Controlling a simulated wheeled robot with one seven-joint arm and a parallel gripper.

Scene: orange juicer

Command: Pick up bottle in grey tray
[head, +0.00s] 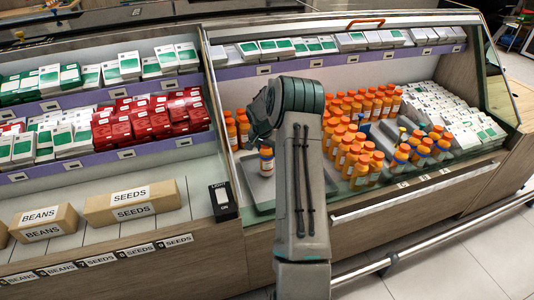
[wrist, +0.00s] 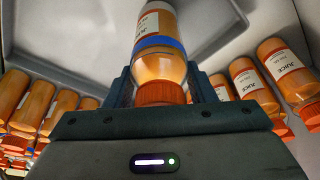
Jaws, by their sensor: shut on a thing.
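A juice bottle with an orange cap, a white label and a blue band (wrist: 160,60) is between the two fingers of my gripper (wrist: 159,86) in the wrist view, its cap toward the camera. The fingers are shut on it. In the head view the bottle (head: 266,162) shows upright below my wrist, over the grey tray (head: 259,190). My arm hides much of the tray's right side and most of the gripper. The tray's grey surface also fills the upper part of the wrist view (wrist: 85,35). I cannot tell whether the bottle touches the tray.
Several orange juice bottles (head: 346,155) stand right of my arm, and a few (head: 243,128) behind the tray. White and green boxes (head: 455,115) fill the right side of the case. A glass front and metal rail (head: 415,190) edge it. A switch box (head: 222,198) is left.

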